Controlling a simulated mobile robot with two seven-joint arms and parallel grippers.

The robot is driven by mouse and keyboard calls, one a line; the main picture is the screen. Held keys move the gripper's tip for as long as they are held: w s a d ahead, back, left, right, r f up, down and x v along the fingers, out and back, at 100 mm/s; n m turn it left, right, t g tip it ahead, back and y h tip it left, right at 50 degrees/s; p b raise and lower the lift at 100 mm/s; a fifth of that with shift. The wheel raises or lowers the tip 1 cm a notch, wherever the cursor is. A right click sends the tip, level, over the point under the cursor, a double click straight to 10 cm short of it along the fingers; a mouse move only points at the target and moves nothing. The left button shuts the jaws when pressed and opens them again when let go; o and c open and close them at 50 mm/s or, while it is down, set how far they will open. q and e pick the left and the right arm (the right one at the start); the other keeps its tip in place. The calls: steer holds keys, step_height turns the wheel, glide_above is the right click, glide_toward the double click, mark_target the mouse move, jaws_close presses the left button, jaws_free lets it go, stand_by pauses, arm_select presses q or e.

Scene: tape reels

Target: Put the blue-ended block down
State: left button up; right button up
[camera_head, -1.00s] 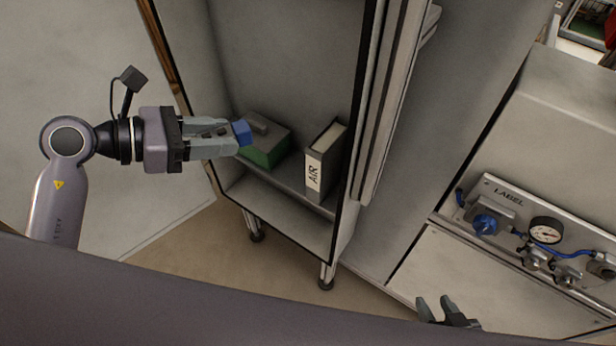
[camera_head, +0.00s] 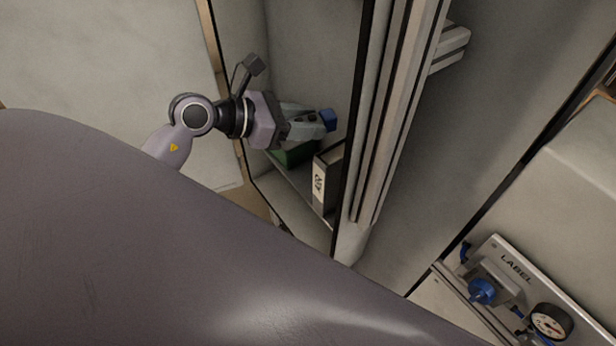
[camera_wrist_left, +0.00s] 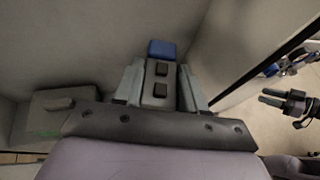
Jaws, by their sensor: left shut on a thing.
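The block has a blue end (camera_head: 328,117), which points away from my left wrist. My left gripper (camera_head: 308,122) is shut on the block, inside the open cabinet and above its shelf. In the left wrist view the block's grey body (camera_wrist_left: 157,92) lies between the two fingers, with the blue end (camera_wrist_left: 162,49) beyond the fingertips. The block is held up, though the exact gap below it is hard to tell. My right gripper (camera_wrist_left: 268,97) shows only in the left wrist view, at the right edge, with its fingers apart and nothing between them.
A green box (camera_head: 295,155) stands on the shelf below my left gripper; its grey top (camera_wrist_left: 58,103) shows in the left wrist view. A labelled binder (camera_head: 325,182) stands right of it. The cabinet's right edge is close by. A gauge panel (camera_head: 515,270) is at lower right.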

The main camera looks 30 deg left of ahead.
arm_select(q)
steer(key=w+a+f+n+t+y+b, duration=0.1)
steer(key=w+a+f+n+t+y, duration=0.1)
steer(key=w+a+f+n+y, duration=0.15)
steer(key=b, duration=0.4)
glide_above(298, 188)
step_height(298, 188, down, 16)
steer(key=shift+r, duration=0.2)
step_height(298, 188, down, 5)
steer(key=b, duration=0.2)
steer(key=shift+b, duration=0.3)
steer(key=shift+r, duration=0.15)
steer(key=shift+f, duration=0.2)
steer(key=o, duration=1.1)
steer(key=shift+o, duration=0.2)
